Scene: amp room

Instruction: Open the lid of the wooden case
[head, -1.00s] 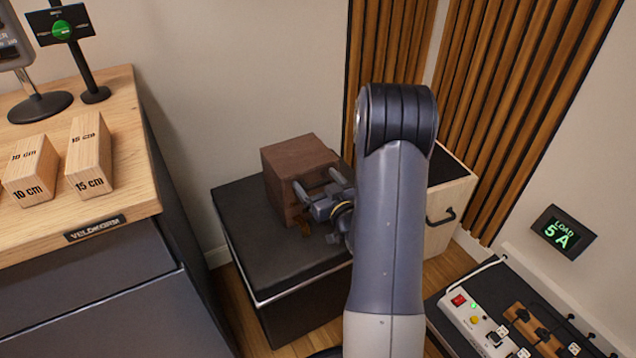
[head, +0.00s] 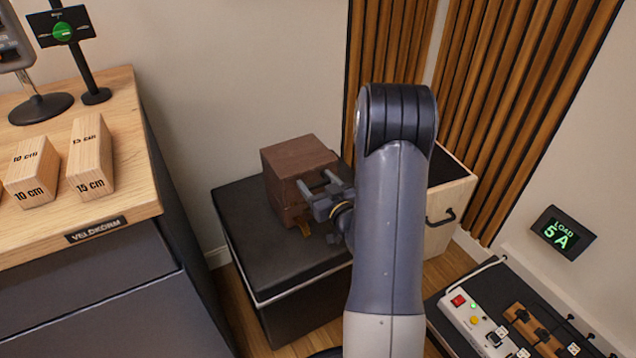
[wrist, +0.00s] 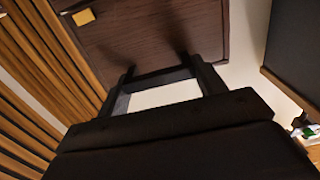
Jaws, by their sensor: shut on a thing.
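The wooden case (head: 295,158) is a dark brown box standing on a black cabinet, with a brass-coloured piece (head: 303,231) low at its front. My gripper (head: 318,187) is at the right-hand face of the case, its two fingers spread apart and reaching to it. In the wrist view, the fingers (wrist: 162,72) overlap the edge of a dark wood panel (wrist: 150,35) of the case, with a yellow latch piece (wrist: 84,17) on it. I cannot tell exactly which edge lies between the fingers. The lid looks closed, and part of the case is hidden by my gripper.
The black cabinet (head: 245,225) has free room on its top in front of the case. A light wood drawer box (head: 445,205) stands at right behind my arm.

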